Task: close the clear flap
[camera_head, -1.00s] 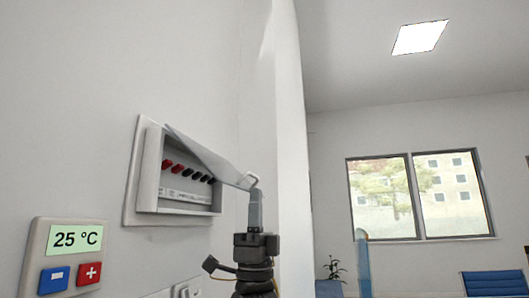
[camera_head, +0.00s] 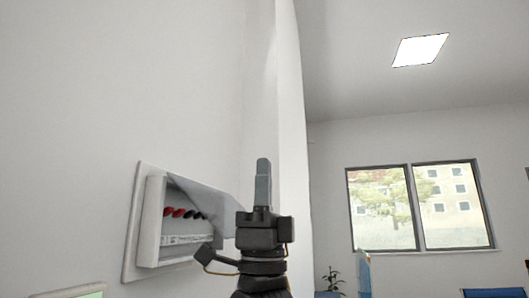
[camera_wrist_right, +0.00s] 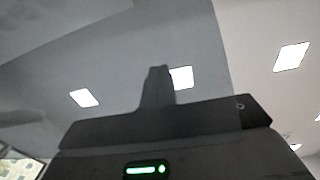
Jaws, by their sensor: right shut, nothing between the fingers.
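The clear flap (camera_head: 205,198) is a see-through grey panel on a white wall box (camera_head: 150,222). It is attached along the box's top and stands open, slanting out and down to the right over red and black switches (camera_head: 180,213). My right gripper (camera_head: 263,168) is shut and empty, pointing up. It stands at the flap's outer right end, with its tips higher than that end in the picture. I cannot tell whether it touches the flap. In the wrist view the shut fingers (camera_wrist_right: 157,78) point up toward ceiling lights. My left gripper is not in view.
The white wall (camera_head: 70,130) holds the box. The top of a wall thermostat (camera_head: 80,292) shows at the bottom left. A wall corner or column (camera_head: 290,130) stands right of my gripper. A window (camera_head: 412,207) is far off to the right.

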